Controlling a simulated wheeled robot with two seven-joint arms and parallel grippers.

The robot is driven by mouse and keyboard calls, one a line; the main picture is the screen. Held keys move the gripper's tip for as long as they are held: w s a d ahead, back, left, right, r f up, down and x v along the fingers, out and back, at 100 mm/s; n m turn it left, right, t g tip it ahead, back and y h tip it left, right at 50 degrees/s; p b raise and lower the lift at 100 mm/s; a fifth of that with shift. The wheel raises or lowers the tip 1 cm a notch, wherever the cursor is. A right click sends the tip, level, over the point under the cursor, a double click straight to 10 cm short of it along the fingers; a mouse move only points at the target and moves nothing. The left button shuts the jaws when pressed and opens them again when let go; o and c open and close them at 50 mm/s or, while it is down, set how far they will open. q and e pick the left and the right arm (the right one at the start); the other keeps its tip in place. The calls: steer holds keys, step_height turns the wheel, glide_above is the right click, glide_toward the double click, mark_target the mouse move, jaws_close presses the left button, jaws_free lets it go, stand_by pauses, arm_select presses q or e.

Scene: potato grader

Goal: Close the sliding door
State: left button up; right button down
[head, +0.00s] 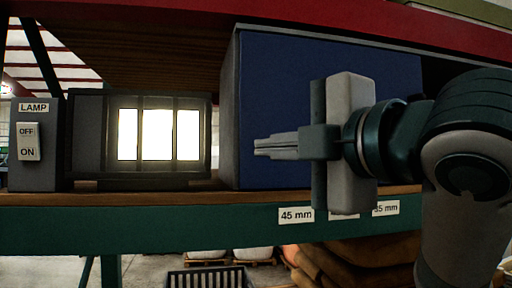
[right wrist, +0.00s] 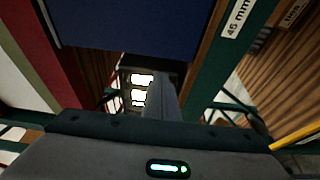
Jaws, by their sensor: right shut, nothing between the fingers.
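A large flat blue panel (head: 290,80) with a grey left edge stands on the wooden shelf; it looks like the sliding door, though I see no handle on it. Its right part is hidden behind my right gripper and arm. It also fills the top of the right wrist view (right wrist: 130,25). My right gripper (head: 258,147) is shut and empty, its fingers pointing left in front of the panel's lower left part. I cannot tell whether the fingers touch the panel. My left gripper is in neither view.
Left of the panel stand a lit lamp box (head: 158,173) and a grey switch box (head: 35,178) marked LAMP, OFF and ON. A green shelf beam (head: 150,230) with size labels runs below, a red beam (head: 300,22) above. A dark crate (head: 208,278) and sacks are underneath.

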mark_target(239, 150)
steer(key=p+x, duration=0.4)
steer(key=x, duration=0.4)
steer(key=shift+w+a+r+p, duration=0.1)
steer(key=shift+w+a+p, duration=0.15)
steer(key=shift+p, duration=0.15)
steer(key=shift+w+a, duration=0.25)
steer(key=shift+w, duration=0.15)
